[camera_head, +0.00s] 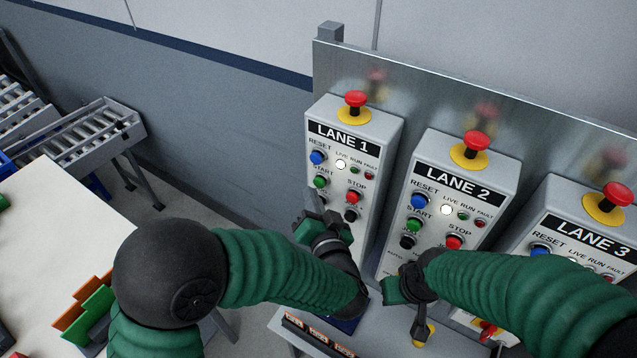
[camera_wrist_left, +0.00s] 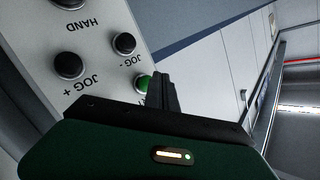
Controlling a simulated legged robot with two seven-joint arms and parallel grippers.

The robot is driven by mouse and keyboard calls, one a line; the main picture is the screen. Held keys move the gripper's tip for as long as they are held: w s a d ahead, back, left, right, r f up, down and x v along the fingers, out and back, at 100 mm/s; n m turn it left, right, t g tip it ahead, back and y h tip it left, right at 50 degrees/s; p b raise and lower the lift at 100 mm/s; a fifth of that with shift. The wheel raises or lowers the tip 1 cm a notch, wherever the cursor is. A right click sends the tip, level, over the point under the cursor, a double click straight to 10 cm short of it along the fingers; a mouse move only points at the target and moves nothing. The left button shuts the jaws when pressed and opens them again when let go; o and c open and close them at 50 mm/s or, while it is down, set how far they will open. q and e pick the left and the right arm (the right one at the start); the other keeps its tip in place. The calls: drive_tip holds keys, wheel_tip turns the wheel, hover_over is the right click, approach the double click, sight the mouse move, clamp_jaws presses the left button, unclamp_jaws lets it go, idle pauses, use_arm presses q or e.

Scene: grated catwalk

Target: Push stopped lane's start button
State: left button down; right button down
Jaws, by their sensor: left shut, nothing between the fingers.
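The LANE 1 box (camera_head: 325,226) has a green START button (camera_head: 320,182) and a red STOP button (camera_head: 352,197). My left gripper (camera_head: 312,203) is shut and empty, just below START in the head view. In the left wrist view its fingers (camera_wrist_left: 163,92) partly cover the green button (camera_wrist_left: 143,83); contact cannot be told. The LANE 2 box (camera_head: 466,184) shows its green START button (camera_head: 413,224). The LANE 3 box (camera_head: 590,236) is mostly behind my right arm, its START hidden. My right gripper (camera_head: 408,298) is low before LANE 2; its jaw state is unclear.
Red mushroom buttons on yellow collars top the boxes, including LANE 1's (camera_head: 355,102). A metal panel (camera_head: 450,95) stands behind them. A white table (camera_head: 45,225) and a roller conveyor (camera_head: 90,135) are at left. Black JOG knobs (camera_wrist_left: 69,65) sit near my left fingers.

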use_arm(q)
drive_tip(key=shift+w+d+r, duration=0.1)
drive_tip(key=shift+w+d, duration=0.1)
drive_tip(key=shift+w, duration=0.1)
drive_tip(key=shift+w+d, duration=0.5)
drive_tip(key=shift+w, duration=0.1)
idle(1.1)
drive_tip(key=shift+s+a, duration=0.1)
drive_tip(key=shift+s, duration=0.05)
drive_tip(key=shift+s+a+p, duration=0.35)
drive_tip(key=shift+s+a, duration=0.25)
drive_tip(key=shift+s, duration=0.2)
